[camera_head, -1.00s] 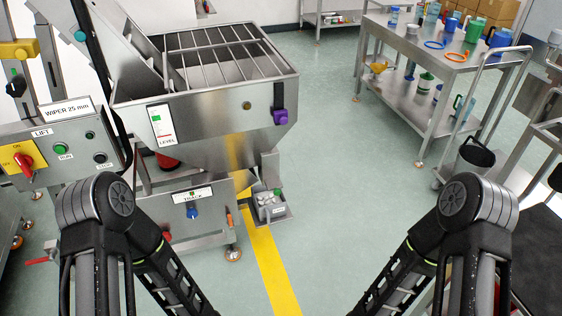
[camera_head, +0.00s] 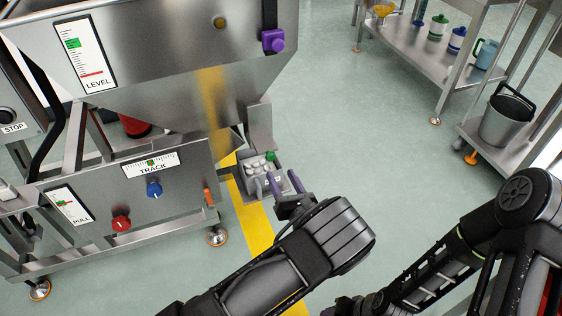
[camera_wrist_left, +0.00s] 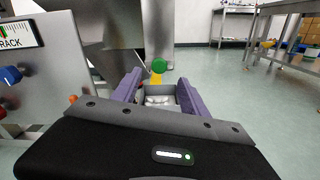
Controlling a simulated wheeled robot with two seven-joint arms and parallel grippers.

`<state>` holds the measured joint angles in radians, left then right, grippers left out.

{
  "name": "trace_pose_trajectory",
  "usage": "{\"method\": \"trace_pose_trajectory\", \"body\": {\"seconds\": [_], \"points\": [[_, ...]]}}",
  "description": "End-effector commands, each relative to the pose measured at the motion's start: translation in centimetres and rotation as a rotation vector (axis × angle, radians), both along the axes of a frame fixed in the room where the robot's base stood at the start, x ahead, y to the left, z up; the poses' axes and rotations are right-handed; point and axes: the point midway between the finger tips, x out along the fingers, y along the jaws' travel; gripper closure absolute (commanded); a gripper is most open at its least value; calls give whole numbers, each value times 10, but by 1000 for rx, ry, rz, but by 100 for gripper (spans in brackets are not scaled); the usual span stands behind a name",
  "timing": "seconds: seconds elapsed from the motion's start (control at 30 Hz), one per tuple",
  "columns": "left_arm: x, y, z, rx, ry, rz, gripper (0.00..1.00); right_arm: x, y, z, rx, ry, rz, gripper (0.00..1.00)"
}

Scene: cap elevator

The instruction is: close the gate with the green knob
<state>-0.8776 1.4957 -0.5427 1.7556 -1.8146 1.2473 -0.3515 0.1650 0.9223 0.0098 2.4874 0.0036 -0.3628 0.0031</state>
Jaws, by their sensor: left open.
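The green knob (camera_head: 271,156) sits at the hopper's outlet, just above the small grey bin. It also shows in the left wrist view (camera_wrist_left: 159,66), ahead of the fingers. The gate plate behind the knob is not clearly visible, so I cannot tell its position. My left gripper (camera_head: 284,181) is open, with two purple fingers over the near side of the bin. In the left wrist view its fingers (camera_wrist_left: 158,88) stand apart, with the knob beyond and between them, not touched. My right forearm shows at lower right, its fingers out of view.
The grey bin (camera_head: 250,186) holds several pale caps. The steel hopper (camera_head: 165,85) and its frame with the TRACK knob (camera_head: 153,188) stand left. An orange handle (camera_head: 208,196) is close by. Right of the bin is open floor, then a cart with a grey bucket (camera_head: 506,121).

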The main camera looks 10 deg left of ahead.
Motion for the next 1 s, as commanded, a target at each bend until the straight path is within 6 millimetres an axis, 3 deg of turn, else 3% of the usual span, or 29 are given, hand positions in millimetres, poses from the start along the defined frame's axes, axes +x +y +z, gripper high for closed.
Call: {"method": "trace_pose_trajectory", "body": {"seconds": [0.47, 1.0], "points": [[7, 5, 0, 0, -2, 0, 48, 0, 0, -2, 0, -1, 0, 48], [64, 41, 0, -2, -1, 1, 48, 5, -4, -20, -6, -9, -10, 48]]}}
